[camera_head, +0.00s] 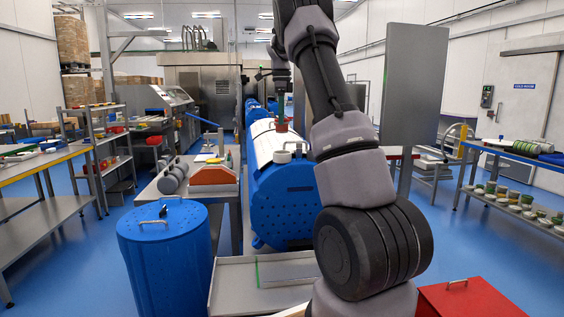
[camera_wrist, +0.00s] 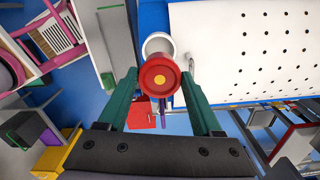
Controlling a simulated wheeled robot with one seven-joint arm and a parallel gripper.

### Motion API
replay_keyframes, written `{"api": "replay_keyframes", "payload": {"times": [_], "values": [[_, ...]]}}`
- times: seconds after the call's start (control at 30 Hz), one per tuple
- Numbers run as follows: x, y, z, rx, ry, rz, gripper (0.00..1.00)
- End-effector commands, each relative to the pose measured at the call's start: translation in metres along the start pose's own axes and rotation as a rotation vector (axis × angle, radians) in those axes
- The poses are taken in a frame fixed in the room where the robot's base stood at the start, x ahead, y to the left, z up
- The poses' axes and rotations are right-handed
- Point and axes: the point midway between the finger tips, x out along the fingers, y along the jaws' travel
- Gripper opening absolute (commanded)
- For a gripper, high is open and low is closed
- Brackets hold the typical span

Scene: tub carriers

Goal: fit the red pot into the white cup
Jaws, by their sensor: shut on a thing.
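The red pot (camera_wrist: 160,87) is held between the green fingers of my gripper (camera_wrist: 160,74) in the wrist view. Its round face has a yellow dot in the middle. In the head view the red pot (camera_head: 282,127) hangs upright below my gripper (camera_head: 282,119). The white cup (camera_head: 282,157) stands below it at the near end of the blue drum machine, with a visible gap between them. In the wrist view the white cup (camera_wrist: 158,43) shows its open mouth beyond the pot, which covers part of its rim.
The blue drum machine (camera_head: 285,205) has a white perforated top (camera_wrist: 250,50), with a handle beside the cup. A bench (camera_head: 160,190) with grey rollers and an orange-red box stands left of it. A blue lidded barrel (camera_head: 165,255) is at front left, a red box (camera_head: 470,300) at front right.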

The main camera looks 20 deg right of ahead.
Motion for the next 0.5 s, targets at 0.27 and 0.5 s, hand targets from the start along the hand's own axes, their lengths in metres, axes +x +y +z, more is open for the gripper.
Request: {"api": "replay_keyframes", "payload": {"times": [0.27,0.5], "values": [[0.036,0.001,0.000,0.002,0.001,0.004,0.09],[0.065,0.000,0.000,0.002,0.001,0.001,0.09]]}}
